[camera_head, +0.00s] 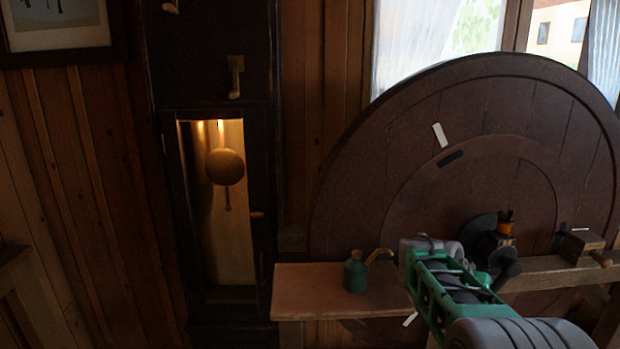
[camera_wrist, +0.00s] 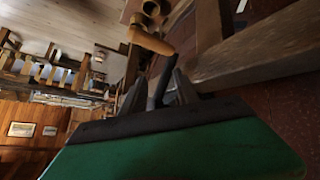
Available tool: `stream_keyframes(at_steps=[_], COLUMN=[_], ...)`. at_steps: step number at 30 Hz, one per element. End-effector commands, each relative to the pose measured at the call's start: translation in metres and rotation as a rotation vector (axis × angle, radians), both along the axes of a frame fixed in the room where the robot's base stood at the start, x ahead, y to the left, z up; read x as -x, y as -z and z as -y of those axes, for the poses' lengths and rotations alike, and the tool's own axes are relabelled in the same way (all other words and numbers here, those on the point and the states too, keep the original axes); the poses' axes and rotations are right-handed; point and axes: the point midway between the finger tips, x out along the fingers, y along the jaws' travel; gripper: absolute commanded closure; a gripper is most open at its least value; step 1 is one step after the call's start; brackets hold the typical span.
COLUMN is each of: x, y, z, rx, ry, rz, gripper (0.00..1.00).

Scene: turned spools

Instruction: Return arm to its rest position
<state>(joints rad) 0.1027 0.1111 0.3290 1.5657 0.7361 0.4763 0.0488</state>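My arm reaches in from the lower right of the head view, with grey and green links. My gripper (camera_wrist: 160,76) shows in the wrist view as two dark fingers standing apart above a green body. A dark bar shows between the fingers; I cannot tell what it belongs to. A tan curved piece (camera_wrist: 150,38) lies just beyond the fingertips. In the head view the fingers cannot be made out.
A small teal bottle (camera_head: 355,272) stands on the wooden bench (camera_head: 310,288), close left of my arm. A large dark wooden wheel (camera_head: 390,150) rises behind. A tall clock case (camera_head: 165,200) with a pendulum (camera_head: 225,167) stands left.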

Motion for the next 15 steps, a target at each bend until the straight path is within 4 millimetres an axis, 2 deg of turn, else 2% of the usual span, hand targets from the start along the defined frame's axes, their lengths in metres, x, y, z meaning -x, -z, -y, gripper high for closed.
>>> stream_keyframes(at_steps=[1, 3, 5, 6, 9, 12, 15], x=[0.015, 0.045, 0.076, 0.098, 0.157, 0.214, 0.249], y=[0.029, 0.066, 0.089, 0.101, 0.119, 0.126, 0.123], z=[-0.023, -0.062, -0.096, -0.119, -0.171, -0.214, -0.242], rx=[-0.073, -0.185, -0.274, -0.33, -0.442, -0.517, -0.522], ry=[-0.055, -0.151, -0.236, -0.29, -0.428, -0.563, -0.672], rz=[-0.086, -0.213, -0.312, -0.372, -0.496, -0.564, -0.536], gripper=[0.63, 0.63, 0.63, 0.63, 0.63, 0.63, 0.63])
